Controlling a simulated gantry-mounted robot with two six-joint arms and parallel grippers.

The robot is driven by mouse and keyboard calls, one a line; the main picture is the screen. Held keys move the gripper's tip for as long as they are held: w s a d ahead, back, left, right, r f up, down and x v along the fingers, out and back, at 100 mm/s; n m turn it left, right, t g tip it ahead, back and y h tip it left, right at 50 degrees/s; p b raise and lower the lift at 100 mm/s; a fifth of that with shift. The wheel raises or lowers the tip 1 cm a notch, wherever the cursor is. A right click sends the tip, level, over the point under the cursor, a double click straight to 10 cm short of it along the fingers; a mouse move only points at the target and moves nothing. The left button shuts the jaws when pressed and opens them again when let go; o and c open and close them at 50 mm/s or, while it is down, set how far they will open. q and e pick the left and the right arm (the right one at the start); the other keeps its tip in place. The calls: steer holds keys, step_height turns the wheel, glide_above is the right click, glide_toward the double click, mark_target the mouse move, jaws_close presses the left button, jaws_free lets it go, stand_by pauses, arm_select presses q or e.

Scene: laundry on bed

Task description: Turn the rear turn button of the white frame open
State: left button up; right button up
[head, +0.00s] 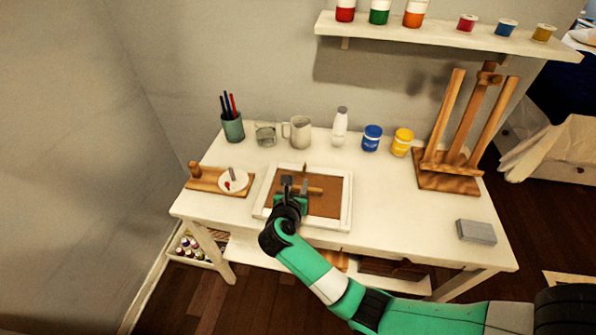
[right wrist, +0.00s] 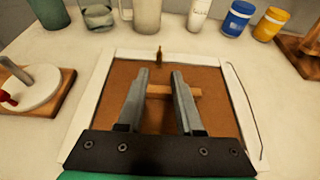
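The white frame (head: 347,205) lies face down on the white table, its brown backing board (head: 322,206) showing. In the right wrist view its rim (right wrist: 78,125) surrounds the board. The rear turn button (right wrist: 159,55), small and brass-coloured, sits at the middle of the far rail. It points from the rail in over the board. It also shows in the head view (head: 304,172). My right gripper (right wrist: 160,76) is above the board, on the near side of the button, fingers apart and empty. Its fingers partly hide a short wooden bar (right wrist: 175,92) across the board. My left gripper is out of view.
Behind the frame stand a pen cup (head: 233,127), a glass (head: 265,135), a pitcher (head: 299,132), a white bottle (head: 340,127) and blue and yellow jars (head: 402,142). A wooden board (head: 207,180) is left. An easel (head: 447,170) and grey block (head: 476,231) are right.

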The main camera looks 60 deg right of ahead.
mark_target(304, 167)
steer(key=b+x, duration=0.3)
steer(key=x, duration=0.6)
steer(key=shift+w+d+f+b, duration=0.1)
steer(key=shift+w+d+b, duration=0.1)
steer(key=shift+d+b, duration=0.2)
jaws_close()
stand_by(0.7)
